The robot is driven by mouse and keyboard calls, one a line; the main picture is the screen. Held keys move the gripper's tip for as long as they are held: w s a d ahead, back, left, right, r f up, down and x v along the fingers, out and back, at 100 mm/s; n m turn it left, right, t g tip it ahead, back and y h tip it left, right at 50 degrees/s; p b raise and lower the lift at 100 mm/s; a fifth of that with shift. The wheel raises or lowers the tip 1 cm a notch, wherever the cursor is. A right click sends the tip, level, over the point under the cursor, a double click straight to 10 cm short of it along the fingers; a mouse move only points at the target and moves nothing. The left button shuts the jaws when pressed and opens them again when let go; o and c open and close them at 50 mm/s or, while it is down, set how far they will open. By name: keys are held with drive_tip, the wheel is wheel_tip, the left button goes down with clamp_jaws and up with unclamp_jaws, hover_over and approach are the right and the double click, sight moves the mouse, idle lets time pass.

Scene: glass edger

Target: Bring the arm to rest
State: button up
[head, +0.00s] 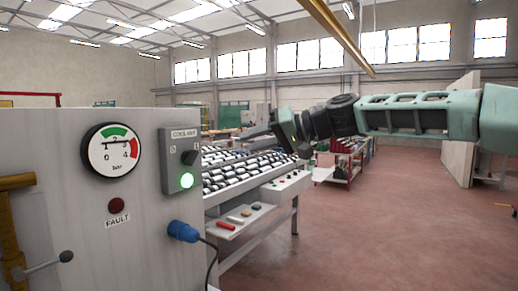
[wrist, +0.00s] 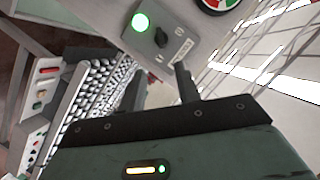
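My arm reaches in from the right in the head view, stretched roughly level toward the machine. My gripper (head: 252,135) is at its left end, in front of the roller bed and right of the coolant box. In the wrist view, the two dark fingers of my gripper (wrist: 158,78) stand apart with nothing visible between them. The coolant box (head: 173,165) has a dark selector knob (head: 189,157) and a lit green lamp (head: 186,181). The box also shows beyond the fingers in the wrist view (wrist: 176,28). I see no contact between gripper and box.
The grey machine panel (head: 60,200) stands close at left, with a pressure gauge (head: 110,150), a dark red fault lamp (head: 116,205) and a blue plug (head: 183,231). The roller bed (head: 240,172) lies behind, above a small shelf (head: 240,220).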

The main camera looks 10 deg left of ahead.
drive_tip(key=shift+s+d+r, duration=0.1)
drive_tip(key=shift+d+r, duration=0.05)
drive_tip(key=shift+d, duration=0.25)
drive_tip(key=s+a+f+n+g+h, duration=0.15)
drive_tip(key=s+f+h, duration=0.45)
drive_tip(key=s+f, duration=1.05)
drive_tip(key=s+d+f+m+h, duration=0.1)
drive_tip(key=s+d+f+h, duration=0.3)
drive_tip(key=s+d, duration=0.7)
drive_tip(key=s+d+f+h, duration=0.3)
drive_tip(key=s+d+f, duration=0.5)
drive_tip(key=s+d, duration=0.3)
drive_tip(key=d, duration=0.4)
drive_tip(key=shift+d+m+h, duration=0.3)
drive_tip(key=shift+m+h, duration=0.05)
drive_tip(key=shift+h, duration=0.05)
drive_tip(key=shift+a, duration=0.15)
